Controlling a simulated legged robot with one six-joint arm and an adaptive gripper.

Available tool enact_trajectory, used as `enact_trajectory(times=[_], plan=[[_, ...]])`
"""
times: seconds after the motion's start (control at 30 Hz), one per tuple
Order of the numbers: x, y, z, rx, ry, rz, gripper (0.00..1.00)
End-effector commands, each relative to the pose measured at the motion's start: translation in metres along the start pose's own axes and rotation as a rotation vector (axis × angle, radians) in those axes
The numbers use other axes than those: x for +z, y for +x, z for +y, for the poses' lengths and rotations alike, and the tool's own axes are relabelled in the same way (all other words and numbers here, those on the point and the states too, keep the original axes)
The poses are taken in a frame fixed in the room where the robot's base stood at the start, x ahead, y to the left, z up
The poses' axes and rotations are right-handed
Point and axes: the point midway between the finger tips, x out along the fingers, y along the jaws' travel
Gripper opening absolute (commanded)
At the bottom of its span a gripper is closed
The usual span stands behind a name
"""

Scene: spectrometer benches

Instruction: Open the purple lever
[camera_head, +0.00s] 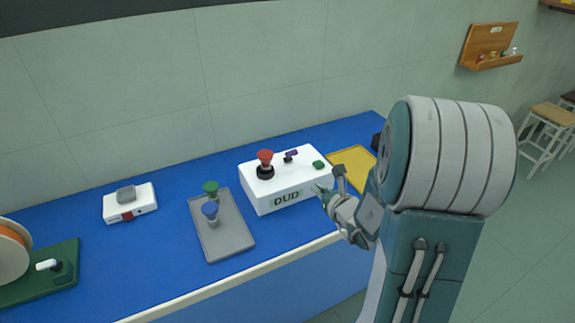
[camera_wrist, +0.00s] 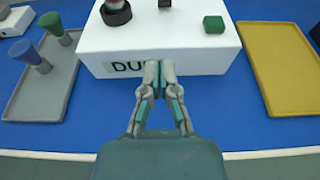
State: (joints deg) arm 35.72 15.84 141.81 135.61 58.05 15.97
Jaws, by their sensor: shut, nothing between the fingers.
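The purple lever (camera_head: 291,155) is a small handle on a dark base on top of the white box (camera_head: 265,199) marked DUD. In the wrist view only a dark bit of it (camera_wrist: 166,3) shows at the top edge, so its position is hard to read there. My gripper (camera_head: 322,189) is at the front right of the white box, near its front face, apart from the lever. In the wrist view my gripper (camera_wrist: 159,75) has its fingertips together with nothing between them, in front of the DUD label.
On the box are a red knob (camera_head: 265,157) and a green block (camera_head: 318,165). A grey tray (camera_head: 226,245) with two coloured funnel-like pieces lies left, a yellow tray (camera_head: 352,157) right. A white device (camera_head: 142,203) stands farther left on the blue bench.

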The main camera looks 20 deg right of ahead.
Motion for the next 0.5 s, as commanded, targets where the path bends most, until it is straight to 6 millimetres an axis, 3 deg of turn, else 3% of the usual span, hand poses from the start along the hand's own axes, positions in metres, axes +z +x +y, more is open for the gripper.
enact_trajectory(times=[0.33,0.5], plan=[[-0.001,0.001,-0.002,-0.005,0.004,0.0,0.0],[0.0,0.019,0.001,-0.002,0.001,0.001,0.0]])
